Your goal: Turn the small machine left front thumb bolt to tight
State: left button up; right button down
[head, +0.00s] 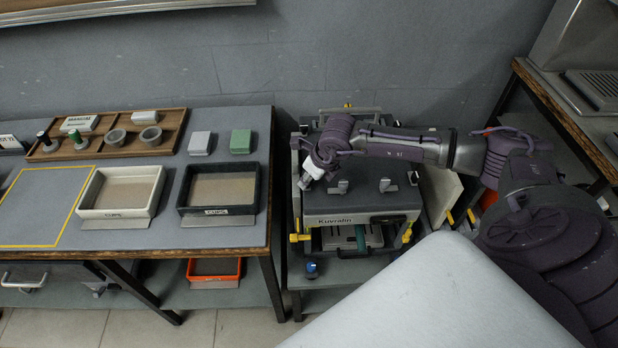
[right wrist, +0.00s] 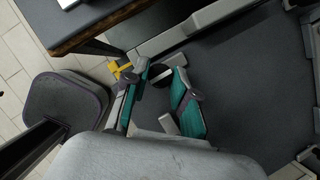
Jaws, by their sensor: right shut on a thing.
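The small machine (head: 358,207), a grey box lettered "Kuvralin", stands on a low shelf right of the bench in the head view. My right gripper (head: 305,182) is at the left front part of its top, mostly hidden by its wrist. In the right wrist view the teal-padded fingers (right wrist: 161,76) are shut around a small dark round piece (right wrist: 161,77) at the machine's edge. It appears to be the left front thumb bolt; its thread is hidden, so I cannot tell how tight it is. My left gripper is out of view.
Yellow fittings (head: 300,237) stick out at the machine's lower front. Small grey fittings (head: 337,187) stand on its top. The bench (head: 262,190) with trays is close on the left, and a blue-topped knob (head: 312,268) is below the front.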

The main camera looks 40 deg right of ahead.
jog(key=shift+f+n+y+b, duration=0.2)
jog(key=shift+n+y+b, duration=0.1)
jog(key=shift+n+b, duration=0.5)
jog(key=n+b, duration=0.2)
jog(key=n+g+y+b, duration=0.1)
jog(key=n+b, duration=0.2)
jog(key=shift+w+d+y, duration=0.15)
jog(key=shift+w+y, duration=0.05)
jog(key=shift+y, duration=0.1)
jog(key=n+g+b, duration=0.1)
jog(key=n+b, duration=0.1)
jog(key=shift+n+y+b, duration=0.3)
jog(key=shift+b, duration=0.1)
jog(key=n+g+b, duration=0.1)
jog(key=n, duration=0.1)
jog(key=n+b, duration=0.2)
jog(key=shift+w+r+n+g+y, duration=0.1)
jog(key=shift+w+n+g+y, duration=0.05)
jog(key=shift+n+g+y, duration=0.2)
jog(key=shift+r+n+g+b, duration=0.1)
jog(key=shift+n+g+b, duration=0.75)
jog(key=shift+n+b, duration=0.75)
jog(key=shift+n, duration=0.35)
jog(key=c, duration=0.9)
grip_release()
jog(key=shift+c, duration=0.2)
